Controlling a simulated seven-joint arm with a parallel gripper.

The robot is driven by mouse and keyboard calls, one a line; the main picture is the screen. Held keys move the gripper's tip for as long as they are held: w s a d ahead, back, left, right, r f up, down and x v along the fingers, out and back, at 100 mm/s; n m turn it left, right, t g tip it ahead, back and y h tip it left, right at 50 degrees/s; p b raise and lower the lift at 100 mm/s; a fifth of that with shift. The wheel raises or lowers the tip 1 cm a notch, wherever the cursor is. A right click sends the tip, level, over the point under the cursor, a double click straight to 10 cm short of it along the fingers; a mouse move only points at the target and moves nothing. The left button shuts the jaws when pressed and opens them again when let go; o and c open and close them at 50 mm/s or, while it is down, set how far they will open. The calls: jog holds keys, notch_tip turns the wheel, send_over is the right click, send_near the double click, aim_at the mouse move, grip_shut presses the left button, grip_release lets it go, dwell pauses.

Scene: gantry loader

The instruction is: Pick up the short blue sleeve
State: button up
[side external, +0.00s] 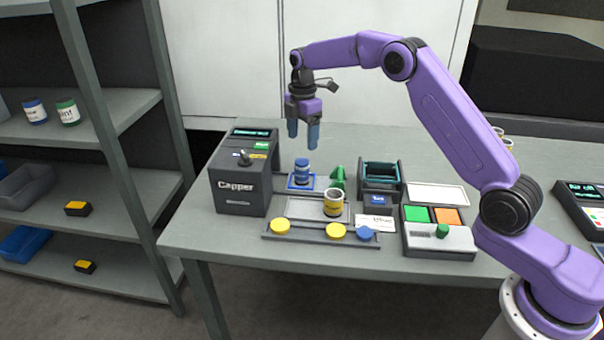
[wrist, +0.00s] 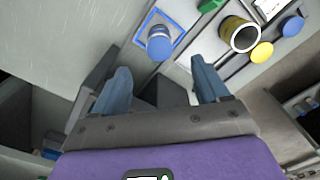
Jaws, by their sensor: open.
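A short blue sleeve (side external: 301,171), a small cylinder with a pale band, stands upright on a blue-edged square pad (side external: 291,186) right of the Capper box. In the wrist view the sleeve (wrist: 160,43) shows from above, beyond my fingers and between their lines. My gripper (side external: 303,145) is open and empty, with its two blue fingers pointing down above the sleeve. The fingertips (wrist: 160,66) are apart and do not touch it.
The dark Capper box (side external: 240,185) stands close on the left. A yellow-banded jar (side external: 333,202), a green cone-like piece (side external: 338,177) and a teal-lined bin (side external: 381,175) stand to the right. Yellow caps (side external: 280,226) and a blue cap (side external: 365,234) lie in a front tray.

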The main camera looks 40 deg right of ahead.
aim_at(302, 160)
notch_tip(302, 160, down, 12)
jog(key=shift+r, duration=0.25)
dwell(0.3)
jog(key=shift+w, duration=0.1)
jog(key=c, duration=1.3)
